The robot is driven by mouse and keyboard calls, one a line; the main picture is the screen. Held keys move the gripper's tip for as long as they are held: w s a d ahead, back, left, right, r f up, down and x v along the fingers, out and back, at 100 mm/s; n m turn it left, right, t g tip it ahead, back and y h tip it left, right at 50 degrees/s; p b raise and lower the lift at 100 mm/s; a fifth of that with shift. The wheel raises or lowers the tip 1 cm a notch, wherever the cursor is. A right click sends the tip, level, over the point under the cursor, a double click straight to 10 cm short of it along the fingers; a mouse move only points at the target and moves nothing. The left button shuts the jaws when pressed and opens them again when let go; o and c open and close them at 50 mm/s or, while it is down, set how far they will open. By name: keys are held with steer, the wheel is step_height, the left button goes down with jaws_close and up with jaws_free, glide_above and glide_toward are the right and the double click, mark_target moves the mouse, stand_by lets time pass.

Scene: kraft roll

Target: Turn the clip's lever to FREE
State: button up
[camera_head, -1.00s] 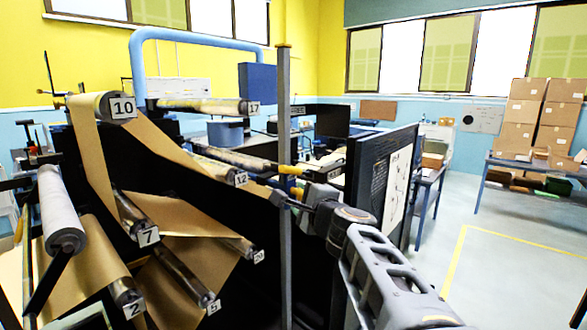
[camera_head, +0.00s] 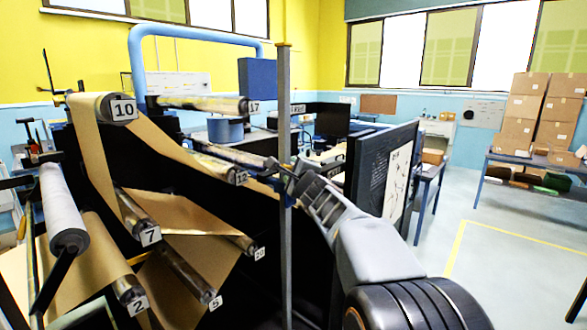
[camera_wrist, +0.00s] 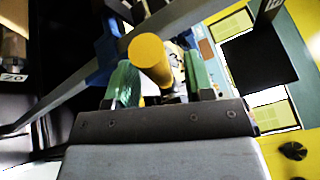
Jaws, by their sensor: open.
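In the wrist view a yellow cylindrical knob (camera_wrist: 150,58), which looks like the clip's lever handle, points toward the camera between my fingers. A blue part (camera_wrist: 106,50) and a grey bar (camera_wrist: 60,92) are beside and behind it. My gripper (camera_wrist: 162,82) is open, with one green-padded finger on each side of the knob; I cannot tell whether either touches it. No FREE marking is readable. In the head view my gripper (camera_head: 284,182) is beside the upright grey post, partly hidden, and the knob cannot be made out.
The grey post (camera_head: 284,110) stands close to my gripper. Numbered rollers, such as roller 12 (camera_head: 222,168), and brown kraft web (camera_head: 95,150) fill the left. A dark panel (camera_head: 372,172) is just right of my arm. Open floor (camera_head: 510,250) lies further right.

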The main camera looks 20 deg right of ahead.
steer(key=shift+w, duration=0.5)
steer(key=shift+c, duration=0.3)
jaws_close()
